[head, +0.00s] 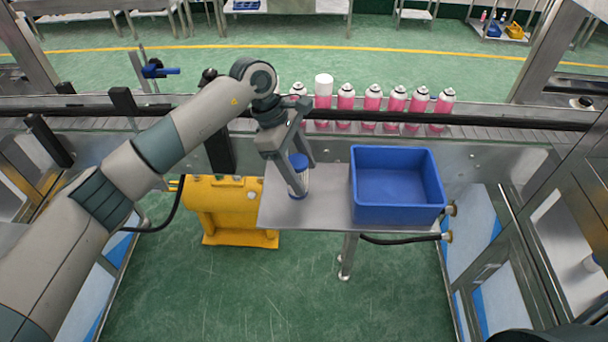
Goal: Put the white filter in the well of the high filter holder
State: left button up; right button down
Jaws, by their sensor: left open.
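A short upright cylinder with blue ends and a pale ribbed body, which looks like the white filter (300,163), stands on a small grey metal table. My left gripper (303,178) reaches down over it from the upper left. Its two fingers are apart, one on each side of the cylinder, and partly hide it. I cannot tell whether either finger touches it. I cannot make out the high filter holder or its well in this view. My right gripper is not in view.
A blue open bin (397,215) stands on the right of the grey table (318,212). Pink cans (372,98) line the conveyor behind a dark rail (480,121). A yellow machine (228,208) stands left of the table. Green floor lies open in front.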

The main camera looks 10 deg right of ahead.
aim_at(296, 160)
pick_arm(q)
jog(key=b+v, duration=0.2)
jog(key=v, duration=0.4)
jog(key=shift+b, duration=0.4)
jog(key=b+v, duration=0.1)
jog(key=v, duration=0.3)
jog(key=shift+r, duration=0.3)
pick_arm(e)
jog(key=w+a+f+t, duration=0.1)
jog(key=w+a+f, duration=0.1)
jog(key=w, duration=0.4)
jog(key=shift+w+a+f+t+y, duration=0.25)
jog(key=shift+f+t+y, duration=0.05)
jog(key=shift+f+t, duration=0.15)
